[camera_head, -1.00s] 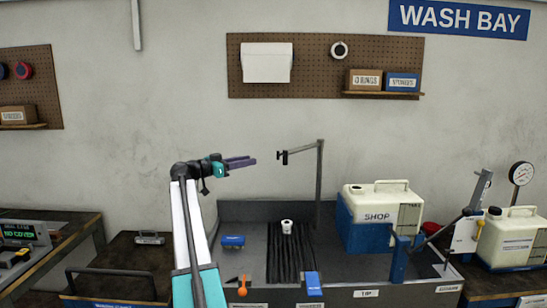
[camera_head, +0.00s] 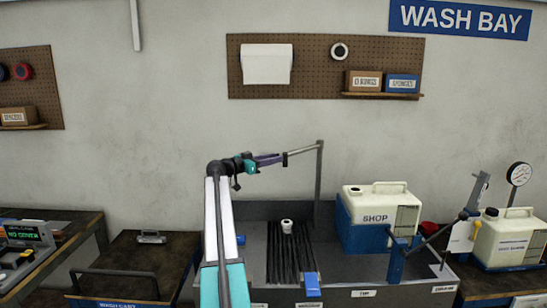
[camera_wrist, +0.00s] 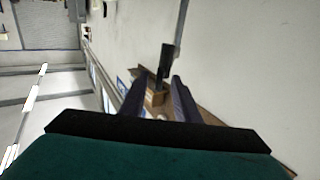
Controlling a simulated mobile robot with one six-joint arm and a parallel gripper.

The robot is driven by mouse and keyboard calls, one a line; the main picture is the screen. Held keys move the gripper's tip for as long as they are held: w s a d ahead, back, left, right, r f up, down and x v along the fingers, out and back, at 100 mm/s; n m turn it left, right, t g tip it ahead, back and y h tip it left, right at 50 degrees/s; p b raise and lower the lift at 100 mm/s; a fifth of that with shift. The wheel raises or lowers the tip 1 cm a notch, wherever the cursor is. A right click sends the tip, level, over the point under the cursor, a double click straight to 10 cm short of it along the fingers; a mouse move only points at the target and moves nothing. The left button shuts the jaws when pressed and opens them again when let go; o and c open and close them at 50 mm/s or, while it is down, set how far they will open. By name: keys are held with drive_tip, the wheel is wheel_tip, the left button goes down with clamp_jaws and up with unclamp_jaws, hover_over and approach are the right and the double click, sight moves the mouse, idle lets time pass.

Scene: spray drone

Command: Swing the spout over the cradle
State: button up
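The spout is a thin grey arm (camera_head: 303,150) reaching left from the top of an upright post (camera_head: 318,185) at the back of the wash basin. My gripper (camera_head: 283,159) is at the spout's free left end. In the wrist view the fingers (camera_wrist: 159,82) are apart, with a dark upright piece (camera_wrist: 166,62), apparently the spout's end, showing between and beyond their tips. I cannot tell whether they touch it. I cannot tell for sure which part is the cradle; black ribs (camera_head: 276,262) with a small white cylinder (camera_head: 287,226) lie in the basin below.
A SHOP jug (camera_head: 375,203) sits in a blue holder (camera_head: 360,236) right of the post. A blue bracket (camera_head: 397,262) with a lever stands at the basin's right front. A pegboard (camera_head: 310,60) hangs behind. The air above the ribs is clear.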

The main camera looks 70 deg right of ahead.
drive_tip(key=shift+s+d, duration=0.2)
drive_tip(key=shift+d, duration=0.1)
clamp_jaws()
drive_tip(key=shift+s+a+f, duration=0.1)
drive_tip(key=shift+s, duration=0.1)
